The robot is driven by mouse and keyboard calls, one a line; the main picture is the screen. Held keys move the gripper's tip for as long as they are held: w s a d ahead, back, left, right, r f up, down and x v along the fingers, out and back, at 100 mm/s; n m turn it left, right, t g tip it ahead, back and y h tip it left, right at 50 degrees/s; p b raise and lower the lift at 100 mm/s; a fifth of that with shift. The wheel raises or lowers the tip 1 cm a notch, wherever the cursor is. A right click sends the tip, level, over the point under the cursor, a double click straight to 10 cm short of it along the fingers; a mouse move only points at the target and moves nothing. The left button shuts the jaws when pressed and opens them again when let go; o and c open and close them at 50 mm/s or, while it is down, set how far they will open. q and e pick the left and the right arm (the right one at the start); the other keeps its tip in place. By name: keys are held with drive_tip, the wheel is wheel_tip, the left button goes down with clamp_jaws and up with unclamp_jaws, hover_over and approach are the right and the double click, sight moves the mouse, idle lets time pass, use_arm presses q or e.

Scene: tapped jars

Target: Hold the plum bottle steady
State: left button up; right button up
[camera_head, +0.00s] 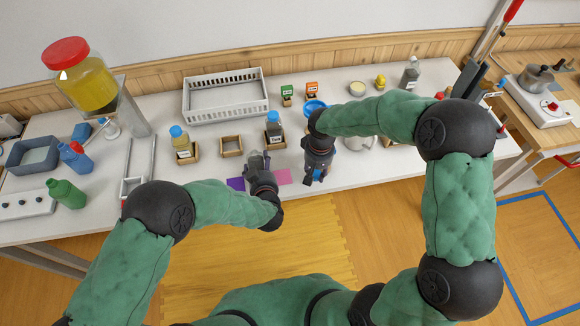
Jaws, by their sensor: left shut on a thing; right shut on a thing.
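My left gripper (257,168) is low over the near part of the table, between a purple mat (235,183) and a pink mat (279,178). It is shut on a dark, greyish thing, seemingly the plum bottle, mostly hidden by the fingers; its colour and tilt are unclear. My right gripper (314,174) is to the right of it, apart from it, pointing down near the table's front edge. It is shut on a small blue thing (319,173), mostly hidden by the fingers.
Behind my grippers stand a dark blue-capped bottle (273,124) in a wooden holder, an empty wooden holder (231,146) and a blue funnel-like thing (314,105). A yellow bottle (181,142) stands left. A white crate (226,112) is at the back. A large yellow jar (88,83) stands far left.

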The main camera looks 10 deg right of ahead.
drive_tip(key=w+a+r+n, duration=0.1)
drive_tip(key=w+a+r, duration=0.4)
drive_tip(key=a+r, duration=0.4)
wheel_tip(320, 180, up, 8)
drive_tip(key=n, duration=0.2)
hover_over(255, 156)
drive_tip(key=shift+w+f, duration=0.1)
drive_tip(key=shift+f, duration=2.35)
drive_tip(key=shift+f, duration=0.15)
drive_tip(key=shift+f, duration=0.45)
drive_tip(key=shift+f, duration=1.3)
drive_tip(key=o, duration=0.6)
